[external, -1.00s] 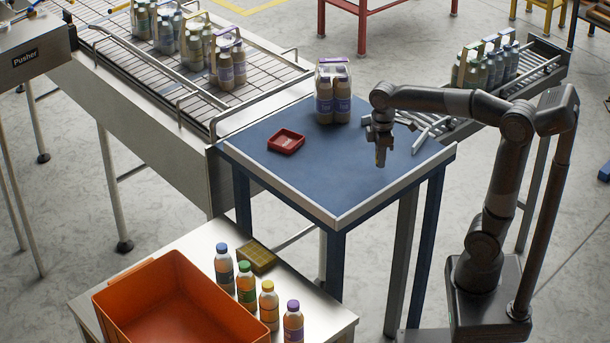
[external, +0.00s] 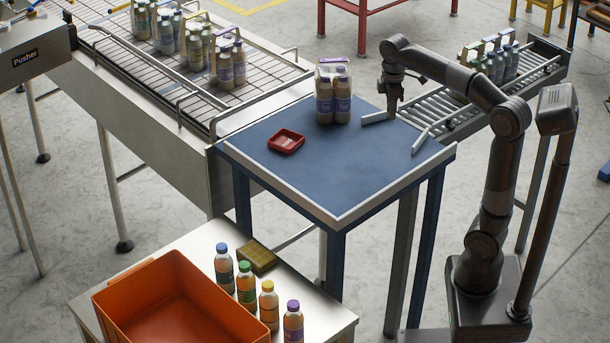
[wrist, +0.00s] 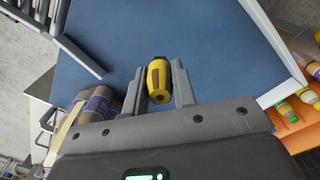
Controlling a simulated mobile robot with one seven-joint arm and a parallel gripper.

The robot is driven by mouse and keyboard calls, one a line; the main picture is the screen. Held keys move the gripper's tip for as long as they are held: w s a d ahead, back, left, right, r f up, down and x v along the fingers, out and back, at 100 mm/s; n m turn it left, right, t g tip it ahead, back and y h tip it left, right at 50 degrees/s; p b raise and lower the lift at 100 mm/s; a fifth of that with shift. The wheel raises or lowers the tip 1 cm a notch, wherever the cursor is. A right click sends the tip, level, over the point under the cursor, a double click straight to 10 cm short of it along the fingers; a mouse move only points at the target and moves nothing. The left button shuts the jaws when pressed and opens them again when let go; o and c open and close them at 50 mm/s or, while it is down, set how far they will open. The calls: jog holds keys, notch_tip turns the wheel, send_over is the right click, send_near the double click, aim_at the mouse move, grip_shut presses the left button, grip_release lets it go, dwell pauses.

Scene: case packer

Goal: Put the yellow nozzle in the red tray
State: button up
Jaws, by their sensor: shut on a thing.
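The yellow nozzle (wrist: 159,80), with dark bands, is between the two fingers of my gripper (wrist: 158,72) in the wrist view. The fingers are shut on its sides. In the external view my gripper (external: 391,112) is near the back right corner of the blue table, pointing down; the nozzle is too small and dark to make out there.
A shrink-wrapped bottle pack (external: 333,97) stands on the blue table (external: 345,175) between the tray and my gripper. Metal guide rails (external: 420,141) and a roller conveyor (external: 455,112) adjoin the right side. The front of the table is clear. An orange crate (external: 185,300) stands lower left.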

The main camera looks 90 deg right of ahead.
jog(key=w+d+r, duration=0.1)
jog(key=w+d, duration=0.5)
jog(key=w, duration=0.6)
jog(key=m, duration=0.1)
send_over(286, 143)
notch_tip(286, 143, down, 10)
jog(key=shift+a+r, duration=0.1)
jog(key=shift+f, duration=2.05)
jog(key=shift+f, duration=0.15)
jog(key=o, duration=1)
